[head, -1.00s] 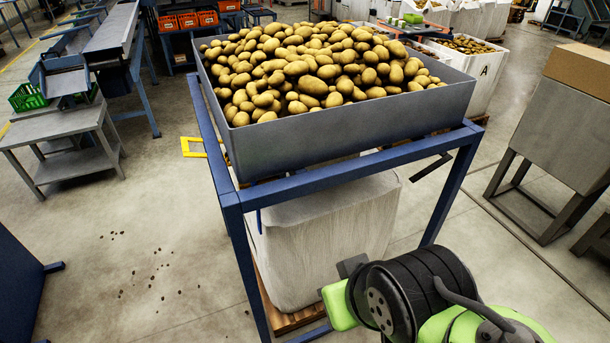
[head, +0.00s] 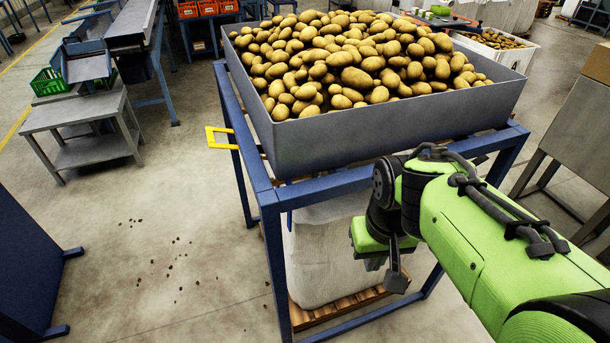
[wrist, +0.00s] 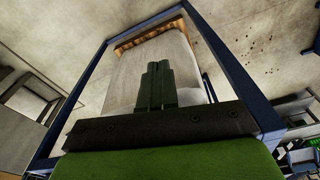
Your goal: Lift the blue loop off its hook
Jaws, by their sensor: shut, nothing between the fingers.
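A thin blue strip (head: 289,218) hangs under the front rail of the blue stand, near its left front leg. It may be the blue loop; its hook cannot be made out. A thin blue piece (wrist: 208,88) beside the white bag in the wrist view may be the same strip. The white bulk bag (head: 325,255) stands under the hopper on a wooden pallet. My gripper (wrist: 157,66) has its dark fingers together, with nothing between them. The wrist view sets them against the bag, clear of the blue piece. In the head view my arm hangs before the stand's front rail.
A grey hopper (head: 400,127) heaped with potatoes sits on the blue stand (head: 268,206). A yellow bracket (head: 231,138) sticks out at its left. A grey box on legs (head: 572,125) stands at right. The floor at left is open, with scattered dark bits.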

